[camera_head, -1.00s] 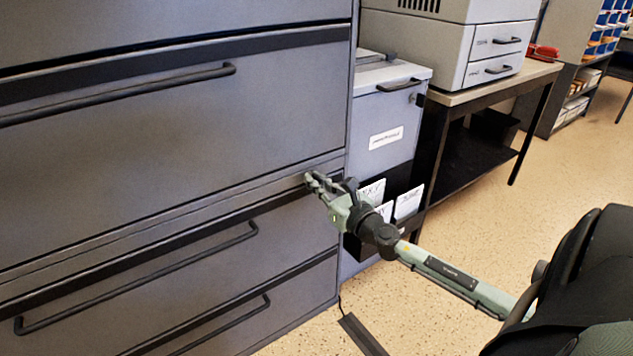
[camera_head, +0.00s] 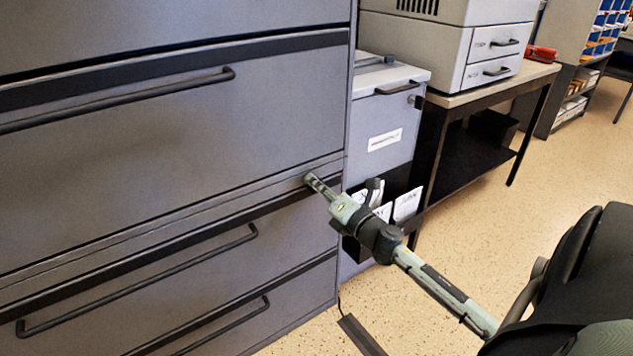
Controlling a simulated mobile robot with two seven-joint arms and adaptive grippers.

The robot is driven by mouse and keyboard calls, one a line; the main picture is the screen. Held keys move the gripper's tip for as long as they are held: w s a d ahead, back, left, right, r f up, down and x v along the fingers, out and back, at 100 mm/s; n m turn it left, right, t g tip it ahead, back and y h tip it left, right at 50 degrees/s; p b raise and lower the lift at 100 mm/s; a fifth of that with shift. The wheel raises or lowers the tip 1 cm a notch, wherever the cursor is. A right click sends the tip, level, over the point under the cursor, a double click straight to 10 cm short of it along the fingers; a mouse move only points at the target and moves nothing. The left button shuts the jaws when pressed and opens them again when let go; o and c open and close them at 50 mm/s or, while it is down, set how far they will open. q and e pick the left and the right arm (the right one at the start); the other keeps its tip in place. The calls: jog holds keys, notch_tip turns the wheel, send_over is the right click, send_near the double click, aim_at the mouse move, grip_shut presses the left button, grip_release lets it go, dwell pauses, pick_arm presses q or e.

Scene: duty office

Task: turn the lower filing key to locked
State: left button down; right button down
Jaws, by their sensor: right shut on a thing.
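A grey filing cabinet (camera_head: 150,180) with long dark bar handles fills the left of the view. My right gripper (camera_head: 309,179) is at the cabinet's right front edge, on the strip between the large upper drawer and the drawer below it. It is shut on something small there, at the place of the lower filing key. The key itself is hidden by the fingers, so its angle cannot be seen. My left gripper is not in view.
A smaller grey cabinet (camera_head: 402,130) with papers in a black holder (camera_head: 411,178) stands just behind my right gripper. A printer (camera_head: 495,50) sits on a table to its right. A black chair (camera_head: 575,270) is at the lower right. Speckled floor between is open.

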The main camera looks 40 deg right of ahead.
jog(key=m+p, duration=0.2)
jog(key=m, duration=0.3)
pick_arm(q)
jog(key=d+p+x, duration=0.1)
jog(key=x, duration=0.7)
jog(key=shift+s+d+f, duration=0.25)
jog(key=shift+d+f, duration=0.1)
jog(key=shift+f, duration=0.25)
pick_arm(e)
jog(key=shift+f+m, duration=0.15)
jog(key=shift+m, duration=1.35)
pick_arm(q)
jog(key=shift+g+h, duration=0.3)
pick_arm(e)
jog(key=c, duration=1.6)
grip_release()
jog(key=s, duration=0.8)
jog(key=s+a, duration=0.1)
jog(key=s, duration=0.3)
